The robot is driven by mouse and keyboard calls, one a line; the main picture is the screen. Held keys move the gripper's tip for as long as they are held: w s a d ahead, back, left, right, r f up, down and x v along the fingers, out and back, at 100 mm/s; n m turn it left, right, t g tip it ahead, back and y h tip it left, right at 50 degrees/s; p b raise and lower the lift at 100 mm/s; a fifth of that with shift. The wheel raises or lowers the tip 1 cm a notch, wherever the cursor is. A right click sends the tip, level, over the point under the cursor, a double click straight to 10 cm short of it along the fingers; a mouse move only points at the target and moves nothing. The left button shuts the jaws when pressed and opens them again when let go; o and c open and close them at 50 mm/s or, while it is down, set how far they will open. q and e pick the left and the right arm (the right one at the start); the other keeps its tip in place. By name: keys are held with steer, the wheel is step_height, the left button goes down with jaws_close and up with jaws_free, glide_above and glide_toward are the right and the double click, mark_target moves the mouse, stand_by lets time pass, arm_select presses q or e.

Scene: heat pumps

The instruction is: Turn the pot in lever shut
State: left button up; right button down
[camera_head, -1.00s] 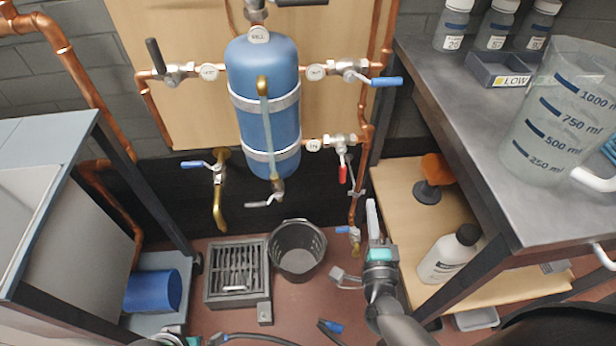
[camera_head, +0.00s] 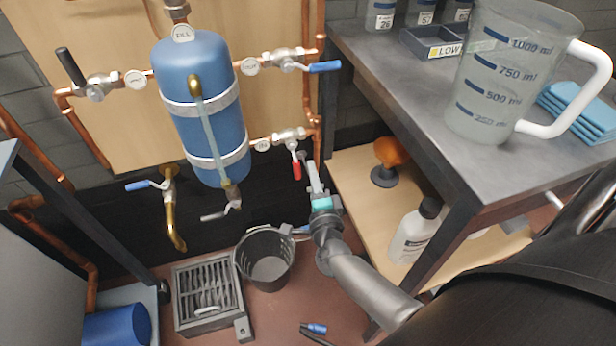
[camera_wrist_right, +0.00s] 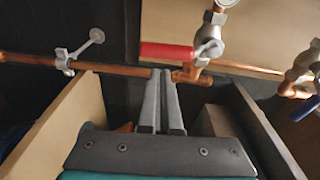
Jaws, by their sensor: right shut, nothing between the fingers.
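The pot in lever is the red lever (camera_head: 297,168) on the valve (camera_head: 289,136) beside the IN tag, at the lower right of the blue pot (camera_head: 205,105). It hangs down, across the horizontal pipe. In the right wrist view the red lever (camera_wrist_right: 167,51) lies sideways above the fingertips. My right gripper (camera_head: 309,164) is shut and empty, just right of the lever in the head view. Its fingers (camera_wrist_right: 160,76) are together in the wrist view, apparently apart from the lever, though contact is hard to judge. My left gripper is out of view.
A blue-handled valve (camera_head: 322,67) sits above on the OUT line. The grey bench (camera_head: 420,90) with a measuring jug (camera_head: 515,80) stands close on the right. A black bucket (camera_head: 264,262) and a floor grate (camera_head: 208,290) lie below. Copper pipe runs behind the fingers.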

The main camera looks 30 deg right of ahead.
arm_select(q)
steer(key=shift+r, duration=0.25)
arm_select(e)
steer(key=shift+a, duration=0.6)
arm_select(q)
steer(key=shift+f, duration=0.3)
arm_select(e)
steer(key=shift+w+a+f+m, duration=0.15)
steer(key=shift+a+m, duration=0.35)
steer(key=shift+a, duration=0.3)
